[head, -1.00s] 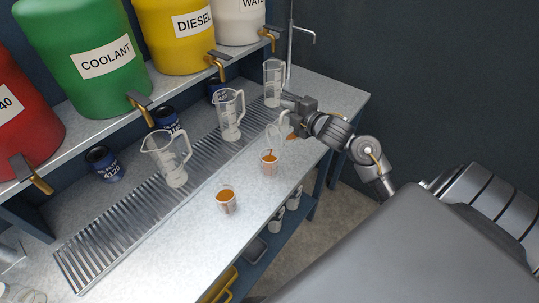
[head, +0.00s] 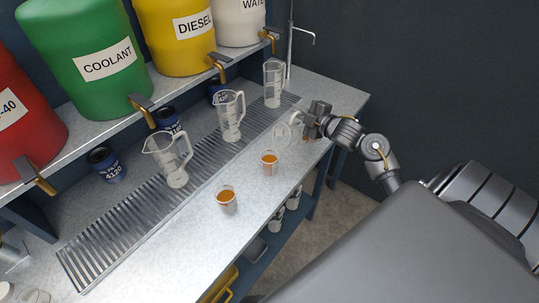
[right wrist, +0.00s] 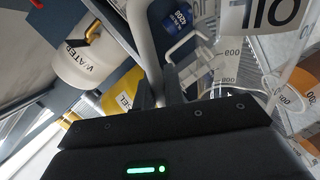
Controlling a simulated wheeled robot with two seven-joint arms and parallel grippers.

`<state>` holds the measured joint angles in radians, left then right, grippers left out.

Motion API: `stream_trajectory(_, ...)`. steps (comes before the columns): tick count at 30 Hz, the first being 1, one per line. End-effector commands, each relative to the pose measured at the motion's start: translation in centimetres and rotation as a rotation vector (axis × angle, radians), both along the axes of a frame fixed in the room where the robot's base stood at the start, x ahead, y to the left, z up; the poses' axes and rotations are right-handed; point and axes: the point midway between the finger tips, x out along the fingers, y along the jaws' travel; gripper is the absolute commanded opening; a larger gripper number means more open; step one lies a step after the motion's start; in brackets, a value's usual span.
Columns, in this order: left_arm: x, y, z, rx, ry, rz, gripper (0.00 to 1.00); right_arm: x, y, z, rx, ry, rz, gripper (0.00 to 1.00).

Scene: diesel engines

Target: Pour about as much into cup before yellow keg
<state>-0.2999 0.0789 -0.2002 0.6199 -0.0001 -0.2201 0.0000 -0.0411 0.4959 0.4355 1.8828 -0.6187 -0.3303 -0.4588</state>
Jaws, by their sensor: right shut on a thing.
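The yellow keg (head: 185,45), labelled DIESEL, stands on the shelf. My right gripper (head: 308,127) is shut on the handle of a clear jug (head: 283,134). It holds the jug above the bench's front edge, behind and right of a small cup (head: 269,166) with orange liquid. No stream shows between them. Another small cup (head: 228,203), also with orange liquid, stands to the left. In the right wrist view the jug's handle (right wrist: 146,40) runs between the fingers, and its label (right wrist: 262,14) looks like upside-down OIL. My left gripper is out of view.
Clear measuring jugs stand at the drip grate (head: 110,232): one (head: 168,158) at left, one (head: 231,118) in the middle, one (head: 273,84) at the back. Blue cans (head: 105,165) stand behind. Red, green (head: 85,65) and white (head: 240,20) kegs share the shelf. The right bench end is mostly clear.

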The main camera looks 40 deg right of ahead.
Motion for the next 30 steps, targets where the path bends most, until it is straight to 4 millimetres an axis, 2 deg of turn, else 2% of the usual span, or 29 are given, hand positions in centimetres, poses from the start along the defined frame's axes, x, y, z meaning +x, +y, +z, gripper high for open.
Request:
stream_trajectory(6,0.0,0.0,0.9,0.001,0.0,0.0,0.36,0.0,-1.9,-1.3,0.189,0.005,-0.005,0.0)
stream_trajectory(9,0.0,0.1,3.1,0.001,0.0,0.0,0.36,0.0,-2.8,-0.2,0.326,0.005,-0.005,0.0)
stream_trajectory(12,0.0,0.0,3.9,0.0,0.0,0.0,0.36,0.0,-4.2,-0.6,0.49,0.008,-0.006,0.0)
stream_trajectory(21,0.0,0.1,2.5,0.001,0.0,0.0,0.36,0.1,-8.0,-3.0,0.843,0.008,-0.005,0.0)
stream_trajectory(30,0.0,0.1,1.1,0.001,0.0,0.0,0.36,0.1,-9.6,-5.1,1.082,0.01,-0.005,0.0)
